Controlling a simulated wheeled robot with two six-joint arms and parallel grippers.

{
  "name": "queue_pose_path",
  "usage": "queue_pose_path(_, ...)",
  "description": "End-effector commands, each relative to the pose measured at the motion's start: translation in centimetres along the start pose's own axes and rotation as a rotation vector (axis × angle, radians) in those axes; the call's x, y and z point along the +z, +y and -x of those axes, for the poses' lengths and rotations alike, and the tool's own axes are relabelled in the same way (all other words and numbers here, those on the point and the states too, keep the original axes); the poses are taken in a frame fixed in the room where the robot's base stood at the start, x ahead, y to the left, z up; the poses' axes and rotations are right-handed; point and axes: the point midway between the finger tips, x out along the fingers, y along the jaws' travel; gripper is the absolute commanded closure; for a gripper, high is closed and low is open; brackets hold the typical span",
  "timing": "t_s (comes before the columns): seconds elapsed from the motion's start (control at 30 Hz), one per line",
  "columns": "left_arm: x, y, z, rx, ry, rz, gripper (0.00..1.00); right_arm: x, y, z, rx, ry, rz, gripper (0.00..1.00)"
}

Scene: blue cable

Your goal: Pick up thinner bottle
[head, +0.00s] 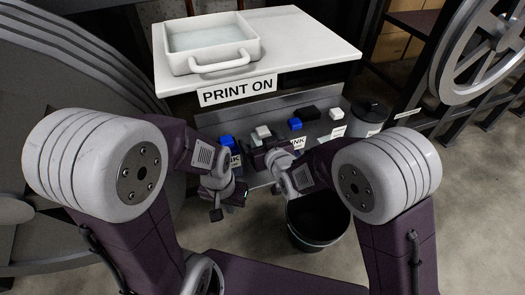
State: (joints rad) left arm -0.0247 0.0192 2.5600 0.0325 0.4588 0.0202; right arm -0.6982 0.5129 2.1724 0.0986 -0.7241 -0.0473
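Several small bottles and containers stand on the shelf under the white tabletop. They include a blue-capped bottle (227,142) with a partly hidden label, a white-capped one (262,132) and another white-capped one (336,115) at the right with a small white label. I cannot read which is the thinner bottle. My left gripper (226,202) hangs in front of the shelf's left part, pointing down, with nothing seen in it. My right gripper (265,157) is at the shelf's front, close to the containers. Its fingers are mostly hidden, and I cannot tell whether it touches anything.
A white tabletop (310,38) marked "PRINT ON" carries a white tray (180,64) with a handle. A black bin (318,232) stands on the floor below. Large wheels flank both sides.

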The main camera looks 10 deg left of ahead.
Motion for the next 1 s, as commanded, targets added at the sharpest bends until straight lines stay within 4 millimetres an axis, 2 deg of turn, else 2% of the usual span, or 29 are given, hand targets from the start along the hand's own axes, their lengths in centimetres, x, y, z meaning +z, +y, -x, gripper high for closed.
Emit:
queue_pose_path(0.1, 0.0, 0.0, 0.1, 0.0, 0.0, 0.0, 1.0, 0.0, 0.0, 0.1, 0.0, -0.001, 0.0, 0.16)
queue_pose_path(0.13, 0.0, 0.0, 0.1, 0.0, 0.0, 0.0, 1.0, 0.0, 0.0, 0.1, 0.0, -0.001, 0.0, 0.22)
queue_pose_path(0.4, 0.0, 0.0, 0.1, 0.0, 0.0, 0.0, 1.0, 0.0, 0.0, 0.1, 0.0, -0.001, 0.0, 0.97)
queue_pose_path(0.43, 0.0, 0.0, 0.1, 0.0, 0.0, 0.0, 1.0, -0.1, 0.0, 0.1, 0.0, 0.002, 0.0, 1.0)
queue_pose_path(0.77, -0.1, 0.0, 0.6, 0.0, 0.0, 0.0, 1.0, -0.7, 0.1, 0.1, 0.001, 0.002, -0.001, 1.0)
queue_pose_path(1.0, -0.3, 0.1, 2.6, 0.0, 0.0, 0.0, 1.0, -3.2, 0.6, 0.2, 0.004, 0.003, -0.002, 1.0)
